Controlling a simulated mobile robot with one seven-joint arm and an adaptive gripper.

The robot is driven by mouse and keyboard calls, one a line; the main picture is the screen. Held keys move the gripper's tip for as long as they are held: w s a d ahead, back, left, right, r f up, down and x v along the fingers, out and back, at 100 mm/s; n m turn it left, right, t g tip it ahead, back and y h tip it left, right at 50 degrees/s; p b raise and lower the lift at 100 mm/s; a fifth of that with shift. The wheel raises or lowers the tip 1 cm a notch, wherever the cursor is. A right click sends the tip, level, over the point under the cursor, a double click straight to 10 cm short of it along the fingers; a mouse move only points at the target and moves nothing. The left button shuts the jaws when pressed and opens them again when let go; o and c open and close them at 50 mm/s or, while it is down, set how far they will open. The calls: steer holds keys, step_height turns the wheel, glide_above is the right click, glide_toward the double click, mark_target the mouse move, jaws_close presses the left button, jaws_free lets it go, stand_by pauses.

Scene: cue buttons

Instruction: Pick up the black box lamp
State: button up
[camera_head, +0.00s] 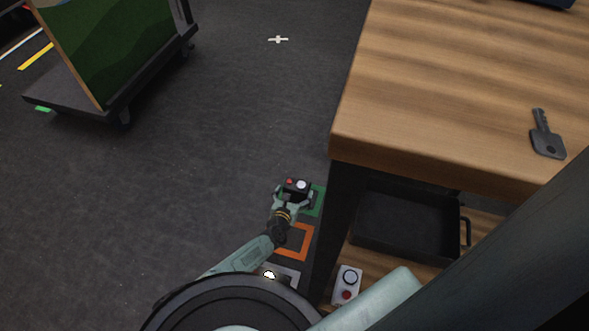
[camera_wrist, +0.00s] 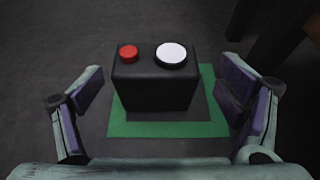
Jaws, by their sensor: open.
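The black box lamp (camera_head: 295,187) has a red button and a white round light on top. It stands upright on the floor on a green square mat (camera_head: 318,201) beside the table leg. In the wrist view the black box lamp (camera_wrist: 155,85) sits in the middle, on the green mat (camera_wrist: 165,129). My gripper (camera_head: 293,196) is at the lamp. In the wrist view my gripper (camera_wrist: 163,88) is open, with one finger on each side of the box and gaps between the fingers and its sides.
An orange square (camera_head: 294,242) and a pale square with another lit lamp (camera_head: 269,275) lie nearer me. A wooden table (camera_head: 440,90) bears a grey key (camera_head: 546,134). Below are a black tray (camera_head: 410,222) and a white button box (camera_head: 346,285). Open floor lies left, before a cart (camera_head: 105,95).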

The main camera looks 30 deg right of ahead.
mark_target(296, 185)
steer(key=shift+o, duration=1)
steer(key=shift+w+d+f, duration=0.35)
steer(key=shift+w+d, duration=0.05)
steer(key=b+x, duration=0.2)
steer(key=x, duration=0.1)
steer(key=shift+w+f, duration=0.2)
steer(key=shift+w+d+b, duration=0.35)
steer(key=shift+w+d, duration=0.05)
steer(key=c, duration=1.5)
steer(key=shift+c, duration=0.2)
steer(key=shift+r, duration=0.1)
